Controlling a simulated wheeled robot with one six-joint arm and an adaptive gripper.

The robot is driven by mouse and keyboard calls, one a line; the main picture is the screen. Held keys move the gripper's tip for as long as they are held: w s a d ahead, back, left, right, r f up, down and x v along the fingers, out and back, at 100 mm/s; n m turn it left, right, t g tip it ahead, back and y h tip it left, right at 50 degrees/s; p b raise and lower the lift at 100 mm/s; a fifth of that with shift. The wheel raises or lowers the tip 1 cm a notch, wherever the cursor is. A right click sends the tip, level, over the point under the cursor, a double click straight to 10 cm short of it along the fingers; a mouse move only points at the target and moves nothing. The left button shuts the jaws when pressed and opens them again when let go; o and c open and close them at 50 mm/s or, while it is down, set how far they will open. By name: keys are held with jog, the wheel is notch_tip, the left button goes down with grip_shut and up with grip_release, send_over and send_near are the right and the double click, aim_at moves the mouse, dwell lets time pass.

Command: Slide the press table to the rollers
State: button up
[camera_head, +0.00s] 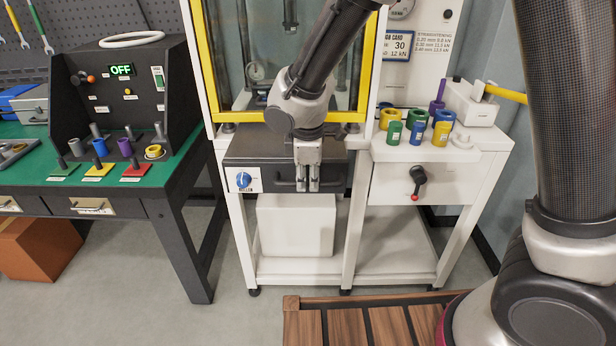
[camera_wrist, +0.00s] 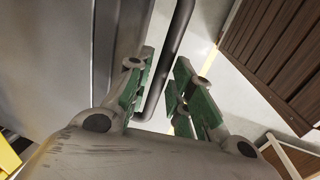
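The dark grey press table (camera_head: 262,150) sits under the yellow-framed press opening, with a dark bar handle (camera_head: 284,187) on its front. A blue knob (camera_head: 243,180) with a label, probably reading "ROLLER", is left of the handle. No rollers can be made out. My gripper (camera_head: 307,186) points down at the right part of the handle. In the wrist view, my gripper's green-padded fingers (camera_wrist: 164,92) are apart. The dark handle bar (camera_wrist: 174,45) runs down into the space between them, with visible gaps beside it. Whether the pads touch the bar is unclear.
The yellow-framed press guard (camera_head: 238,117) stands behind my gripper. Right is a white bench with colored rings (camera_head: 390,117) and a red-tipped crank (camera_head: 417,183). Left is a green-topped table (camera_head: 183,150) with an "OFF" control box. A wooden slatted platform (camera_head: 345,325) lies in front.

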jog(key=shift+o, duration=0.3)
notch_tip(320, 180, up, 12)
jog(key=s, duration=0.2)
dwell(0.3)
jog(key=shift+s+f, duration=0.1)
jog(key=shift+f, duration=0.05)
dwell(0.4)
jog(key=s+d+r+m, duration=0.2)
jog(key=s+d+m, duration=0.3)
jog(key=d, duration=0.6)
jog(key=s+d+r+m+t, duration=0.1)
jog(key=s+d+r+m, duration=0.2)
jog(key=d, duration=0.8)
jog(key=s+d+r+m+t, duration=0.1)
jog(key=s+d+r+m, duration=0.1)
jog(key=s+d+m, duration=0.6)
jog(key=d+m, duration=0.1)
jog(key=d, duration=0.3)
jog(key=shift+r, duration=0.4)
